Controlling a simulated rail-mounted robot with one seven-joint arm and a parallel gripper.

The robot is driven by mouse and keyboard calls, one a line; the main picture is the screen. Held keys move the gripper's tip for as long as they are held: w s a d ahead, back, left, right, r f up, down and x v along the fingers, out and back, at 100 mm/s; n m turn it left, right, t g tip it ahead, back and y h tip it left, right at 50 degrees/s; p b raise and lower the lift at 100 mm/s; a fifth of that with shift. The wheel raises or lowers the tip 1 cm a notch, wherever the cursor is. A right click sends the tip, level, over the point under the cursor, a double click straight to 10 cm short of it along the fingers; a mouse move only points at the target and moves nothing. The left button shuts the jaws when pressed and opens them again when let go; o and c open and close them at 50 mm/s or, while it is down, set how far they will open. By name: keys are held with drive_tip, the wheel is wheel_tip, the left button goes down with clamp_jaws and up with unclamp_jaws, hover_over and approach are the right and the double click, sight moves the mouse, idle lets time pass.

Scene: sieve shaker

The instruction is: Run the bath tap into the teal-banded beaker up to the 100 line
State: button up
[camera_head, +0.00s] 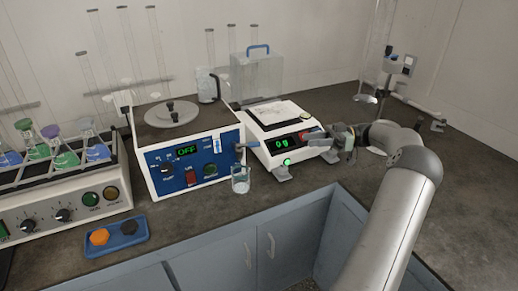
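The bath (160,183) is a white box with a blue front panel, a grey round lid on top and a green display reading OFF. A clear beaker (240,182) stands upright on the bench just below the tap, near the front edge. Its band colour, its lines and any water in it are too small to tell. My gripper (340,144) is to the right of the beaker, apart from it, by the right side of the balance. Its fingers are too small to read.
A balance (287,141) reading 0 g stands right of the bath, with a clear blue-handled box (257,76) behind. At left are a flask rack (56,172) and a blue tray (115,236) with an orange and a dark knob. A stand (386,75) is at right.

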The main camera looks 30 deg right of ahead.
sight(259, 145)
drive_tip(key=p+x, duration=0.2)
drive_tip(key=x, duration=1.5)
drive_tip(key=shift+r, duration=0.1)
clamp_jaws()
